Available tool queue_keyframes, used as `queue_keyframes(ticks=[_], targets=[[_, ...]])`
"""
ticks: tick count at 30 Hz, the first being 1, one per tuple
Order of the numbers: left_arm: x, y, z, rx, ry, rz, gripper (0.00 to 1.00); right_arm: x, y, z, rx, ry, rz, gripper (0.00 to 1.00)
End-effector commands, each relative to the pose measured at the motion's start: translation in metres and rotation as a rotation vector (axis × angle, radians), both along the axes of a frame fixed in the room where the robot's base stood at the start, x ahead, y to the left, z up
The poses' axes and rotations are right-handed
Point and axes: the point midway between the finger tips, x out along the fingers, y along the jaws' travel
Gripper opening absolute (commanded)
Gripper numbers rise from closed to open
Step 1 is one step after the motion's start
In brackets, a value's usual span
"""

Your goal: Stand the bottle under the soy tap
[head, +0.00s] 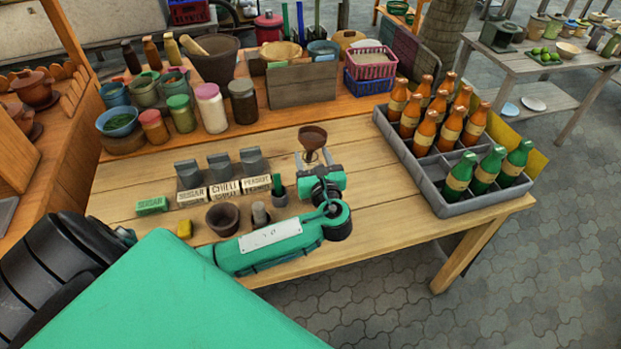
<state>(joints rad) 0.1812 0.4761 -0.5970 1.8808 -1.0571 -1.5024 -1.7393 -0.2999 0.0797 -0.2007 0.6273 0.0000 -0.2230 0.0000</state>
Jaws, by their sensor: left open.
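Orange bottles (426,132) and green bottles (486,170) with pale labels stand upright in a grey divided crate (405,158) at the table's right. Three darker bottles (153,54) stand at the back left. I cannot tell which bottle is the task's. I cannot make out a soy tap; three grey dispenser-like blocks (220,166) stand behind labels reading sugar, chili and peanut. My left gripper (315,158) is open over the table's middle, left of the crate. A brown bowl-shaped thing (312,136) shows just beyond its fingertips; contact is unclear. My right gripper is out of view.
A small brown bowl (222,220), a yellow block (184,229) and a green labelled block (152,205) lie nearer me. Jars (211,108) and a wooden box (303,85) line the back. Bare planks (385,210) lie between my arm and the crate.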

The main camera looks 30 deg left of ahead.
Motion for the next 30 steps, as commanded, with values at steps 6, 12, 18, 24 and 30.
queue_keyframes(ticks=[6, 12, 18, 24, 30], targets=[[0.02, 0.025, 0.005, 0.003, 0.002, 0.0, 0.55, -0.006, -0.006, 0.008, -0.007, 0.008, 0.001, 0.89], [0.022, 0.027, 0.003, 0.001, 0.001, -0.001, 0.55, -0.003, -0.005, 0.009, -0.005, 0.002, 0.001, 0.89], [0.022, 0.027, 0.003, 0.001, 0.001, -0.001, 0.23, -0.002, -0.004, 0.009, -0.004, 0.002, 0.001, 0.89], [0.022, 0.027, 0.003, 0.001, 0.001, -0.001, 0.0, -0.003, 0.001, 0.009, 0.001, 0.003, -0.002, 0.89], [0.022, 0.027, 0.004, 0.001, -0.001, -0.001, 0.0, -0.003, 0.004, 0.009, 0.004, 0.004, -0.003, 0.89]])
